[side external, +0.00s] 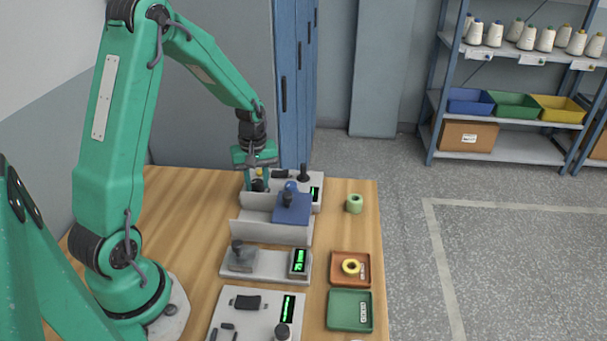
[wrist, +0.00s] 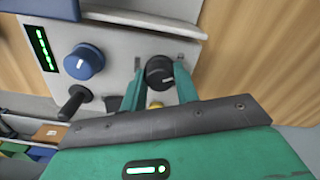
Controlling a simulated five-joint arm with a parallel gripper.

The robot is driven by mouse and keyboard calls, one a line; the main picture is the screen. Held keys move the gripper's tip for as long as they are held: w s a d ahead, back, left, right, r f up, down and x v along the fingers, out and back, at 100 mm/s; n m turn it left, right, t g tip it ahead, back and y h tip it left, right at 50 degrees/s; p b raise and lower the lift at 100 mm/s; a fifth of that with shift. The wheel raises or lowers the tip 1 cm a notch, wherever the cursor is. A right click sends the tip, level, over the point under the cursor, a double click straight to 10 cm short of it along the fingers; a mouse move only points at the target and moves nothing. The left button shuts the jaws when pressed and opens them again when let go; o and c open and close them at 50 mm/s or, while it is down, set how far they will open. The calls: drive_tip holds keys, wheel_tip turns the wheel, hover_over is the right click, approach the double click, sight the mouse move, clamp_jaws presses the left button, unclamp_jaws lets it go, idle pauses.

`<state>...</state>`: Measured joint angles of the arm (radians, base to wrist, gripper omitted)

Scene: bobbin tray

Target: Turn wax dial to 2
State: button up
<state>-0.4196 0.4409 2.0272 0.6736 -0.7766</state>
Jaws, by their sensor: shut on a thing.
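A light grey control panel (wrist: 115,45) fills the upper part of the wrist view. A black dial (wrist: 159,70) with a white mark is on it, between the green fingers of my gripper (wrist: 158,78). My gripper is shut on this dial. No label reading wax can be made out, and the number at its mark is too small to read. In the side view my gripper (side external: 257,184) points down at the left end of the rear panel (side external: 312,206), and its fingertips are partly hidden by a grey upright plate.
A blue knob (wrist: 84,62), a black lever (wrist: 74,102) and a green-lit display (wrist: 43,48) share the panel. In the side view, a blue block (side external: 292,210), a green bobbin (side external: 354,204) and trays (side external: 335,284) stand nearby. Bare wood lies left of the panels.

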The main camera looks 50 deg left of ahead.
sight(257, 182)
drive_tip(key=m, duration=0.5)
drive_tip(key=shift+r+m, duration=0.1)
drive_tip(key=shift+m, duration=0.3)
drive_tip(key=o, duration=1)
drive_tip(key=shift+c, duration=0.2)
wheel_tip(257, 182, up, 8)
drive_tip(key=shift+f, duration=0.25)
drive_tip(key=shift+r, duration=0.15)
